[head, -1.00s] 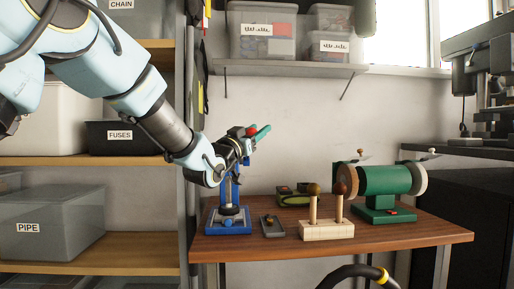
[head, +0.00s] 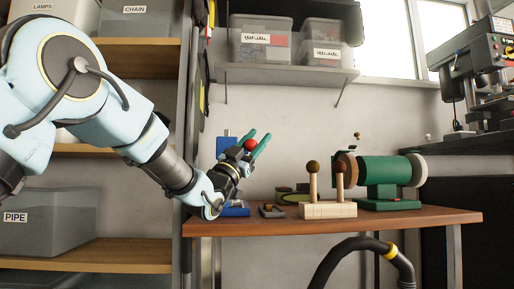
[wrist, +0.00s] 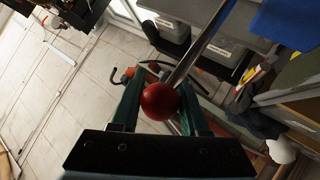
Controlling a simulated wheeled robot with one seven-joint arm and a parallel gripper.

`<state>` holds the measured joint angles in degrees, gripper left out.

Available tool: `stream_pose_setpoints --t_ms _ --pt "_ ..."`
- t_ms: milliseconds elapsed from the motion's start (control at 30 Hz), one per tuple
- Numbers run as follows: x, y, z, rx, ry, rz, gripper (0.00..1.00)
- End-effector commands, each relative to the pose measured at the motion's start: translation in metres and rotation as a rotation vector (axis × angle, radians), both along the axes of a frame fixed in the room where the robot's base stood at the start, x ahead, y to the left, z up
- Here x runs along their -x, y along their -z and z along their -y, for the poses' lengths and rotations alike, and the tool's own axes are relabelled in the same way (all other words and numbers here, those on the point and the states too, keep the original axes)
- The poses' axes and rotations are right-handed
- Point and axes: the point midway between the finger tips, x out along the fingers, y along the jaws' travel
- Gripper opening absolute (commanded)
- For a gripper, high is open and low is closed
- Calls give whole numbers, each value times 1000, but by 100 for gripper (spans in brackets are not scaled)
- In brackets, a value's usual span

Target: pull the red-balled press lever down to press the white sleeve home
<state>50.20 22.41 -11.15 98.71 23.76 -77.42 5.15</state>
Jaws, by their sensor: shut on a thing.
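The red ball (head: 250,145) of the press lever is between the green fingers of my gripper (head: 258,146), and the gripper is shut on it. The wrist view also shows the red ball (wrist: 160,101) between the fingers, with the metal lever rod (wrist: 203,42) running up and right from it. The blue press shows its head (head: 225,146) left of my gripper and its base (head: 236,209) below; my gripper and wrist cover much of what lies between. I cannot make out the white sleeve.
A wooden block (head: 327,211) with two ball-topped pegs and a green bench grinder (head: 385,171) stand further right on the bench (head: 420,219). Shelves with bins (head: 60,220) are at left.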

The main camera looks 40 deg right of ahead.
Motion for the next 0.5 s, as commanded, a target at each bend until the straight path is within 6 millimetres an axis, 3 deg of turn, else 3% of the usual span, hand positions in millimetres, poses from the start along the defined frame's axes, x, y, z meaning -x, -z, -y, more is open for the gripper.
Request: stream_pose_setpoints --t_ms 33,100,500 --pt "1 13 0 -2 2 -1 0" --pt "1 19 0 -4 3 -1 0" --pt "2 39 2 -8 8 -3 0"
